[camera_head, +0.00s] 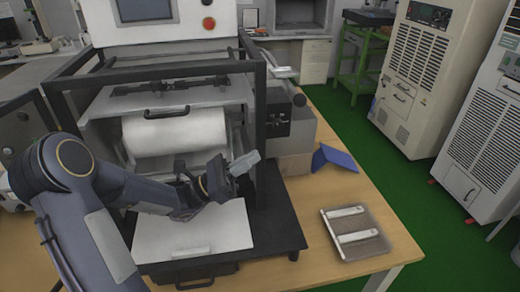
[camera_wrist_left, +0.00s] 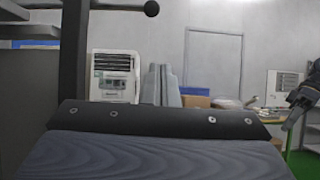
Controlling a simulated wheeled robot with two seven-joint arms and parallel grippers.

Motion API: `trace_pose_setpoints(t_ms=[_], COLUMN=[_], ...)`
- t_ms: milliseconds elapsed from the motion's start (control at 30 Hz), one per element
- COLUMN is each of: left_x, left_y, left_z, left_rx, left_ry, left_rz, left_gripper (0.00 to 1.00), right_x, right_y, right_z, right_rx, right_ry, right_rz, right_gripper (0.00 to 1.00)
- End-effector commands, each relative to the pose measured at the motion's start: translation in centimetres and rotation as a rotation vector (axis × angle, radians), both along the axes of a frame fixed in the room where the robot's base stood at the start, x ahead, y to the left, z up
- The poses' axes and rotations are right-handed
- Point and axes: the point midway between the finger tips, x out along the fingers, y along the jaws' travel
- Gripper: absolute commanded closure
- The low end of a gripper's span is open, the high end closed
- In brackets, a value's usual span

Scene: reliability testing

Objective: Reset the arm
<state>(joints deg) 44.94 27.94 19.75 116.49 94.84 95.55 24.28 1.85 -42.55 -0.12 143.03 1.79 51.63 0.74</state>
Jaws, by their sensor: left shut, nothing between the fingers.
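My left arm comes in from the left in the head view, bent in front of the testing machine (camera_head: 258,100). My left gripper (camera_head: 246,163) is shut and empty. It hangs above the right part of the white plate (camera_head: 190,232), apart from it, with its light grey fingers pointing right and slightly up. My right gripper does not show in the head view. In the left wrist view a large dark ribbed surface fills the bottom, and a dark jointed shape at the right edge cannot be made out.
A grey tray (camera_head: 375,249) with two white strips lies on the wooden table (camera_head: 315,205) at the right. A blue angled piece (camera_head: 334,158) stands behind it. The machine's black frame posts are close to my left gripper. Cabinets (camera_head: 421,72) stand beyond the table.

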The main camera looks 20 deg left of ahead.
Motion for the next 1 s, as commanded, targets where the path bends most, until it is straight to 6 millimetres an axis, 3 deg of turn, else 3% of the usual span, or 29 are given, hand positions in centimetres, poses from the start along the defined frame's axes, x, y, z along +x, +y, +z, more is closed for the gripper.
trace_pose_setpoints(t_ms=[167, 267, 367, 433, 500, 567, 733, 900, 1000], left_x=[-0.1, -1.3, -4.4, -7.8, -11.4, -14.2, -19.7, -21.4, -21.5], left_y=[-0.2, -2.1, -6.0, -9.0, -10.9, -11.5, -9.2, -5.1, -3.4], left_z=[0.1, 0.4, 0.4, -0.4, -1.9, -3.5, -7.7, -9.6, -9.7], left_rx=[0.01, 0.099, 0.321, 0.551, 0.8, 1.008, 1.563, 1.967, 2.107], left_ry=[-0.002, -0.024, -0.086, -0.165, -0.268, -0.369, -0.715, -1.034, -1.158], left_rz=[-0.006, -0.047, -0.14, -0.219, -0.289, -0.335, -0.39, -0.358, -0.331], left_gripper=[1.0, 1.0, 1.0, 1.0, 1.0, 1.0, 1.0, 1.0, 1.0], right_x=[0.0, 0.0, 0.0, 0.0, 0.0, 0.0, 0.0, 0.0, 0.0], right_y=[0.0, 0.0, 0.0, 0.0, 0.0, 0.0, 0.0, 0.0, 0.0], right_z=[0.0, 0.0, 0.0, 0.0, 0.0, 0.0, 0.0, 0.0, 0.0], right_rx=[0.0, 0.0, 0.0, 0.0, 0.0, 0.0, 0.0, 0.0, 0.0], right_ry=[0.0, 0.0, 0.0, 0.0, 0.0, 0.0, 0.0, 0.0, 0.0], right_rz=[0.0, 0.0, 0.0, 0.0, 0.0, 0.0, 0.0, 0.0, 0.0], right_gripper=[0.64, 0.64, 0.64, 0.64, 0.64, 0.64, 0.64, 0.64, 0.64])
